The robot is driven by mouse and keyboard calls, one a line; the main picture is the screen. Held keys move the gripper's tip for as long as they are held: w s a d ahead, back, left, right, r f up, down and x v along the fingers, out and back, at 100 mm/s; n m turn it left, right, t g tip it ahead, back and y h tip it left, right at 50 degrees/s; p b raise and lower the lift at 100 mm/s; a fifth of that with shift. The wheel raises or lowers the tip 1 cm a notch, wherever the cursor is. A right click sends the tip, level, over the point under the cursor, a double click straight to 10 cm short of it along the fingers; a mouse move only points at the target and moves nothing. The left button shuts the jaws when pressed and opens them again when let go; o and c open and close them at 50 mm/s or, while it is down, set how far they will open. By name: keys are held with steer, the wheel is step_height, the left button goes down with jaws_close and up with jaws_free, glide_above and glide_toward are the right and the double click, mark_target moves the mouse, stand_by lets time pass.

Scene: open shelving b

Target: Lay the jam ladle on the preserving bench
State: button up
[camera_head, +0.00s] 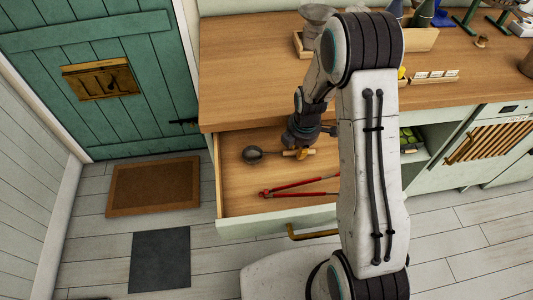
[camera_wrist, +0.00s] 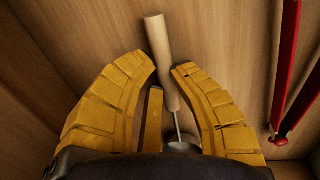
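The jam ladle (camera_head: 254,155) lies in an open wooden drawer (camera_head: 233,195), its dark round bowl to the left and its pale wooden handle to the right. In the wrist view the ladle's handle (camera_wrist: 158,42) and thin metal shank run between my yellow fingers; the bowl is mostly hidden by my gripper. My gripper (camera_wrist: 166,68) is open, its fingertips on either side of the handle, with no clear grip on it. In the head view my gripper (camera_head: 302,153) is low over the handle. The wooden bench top (camera_head: 245,75) is above and behind the drawer.
Red-handled long tool (camera_head: 298,185) lies in the drawer in front of the ladle. The bench's left part is clear; a funnel-like grey item (camera_head: 318,12), a wooden box (camera_head: 420,38) and a small rack (camera_head: 432,77) stand farther right. A green door (camera_head: 90,75) is at left.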

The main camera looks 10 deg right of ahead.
steer(key=shift+r, duration=0.1)
jaws_close()
step_height(320, 180, up, 10)
steer(key=p, duration=0.6)
stand_by(0.9)
steer(key=shift+o, duration=0.2)
jaws_free()
stand_by(0.5)
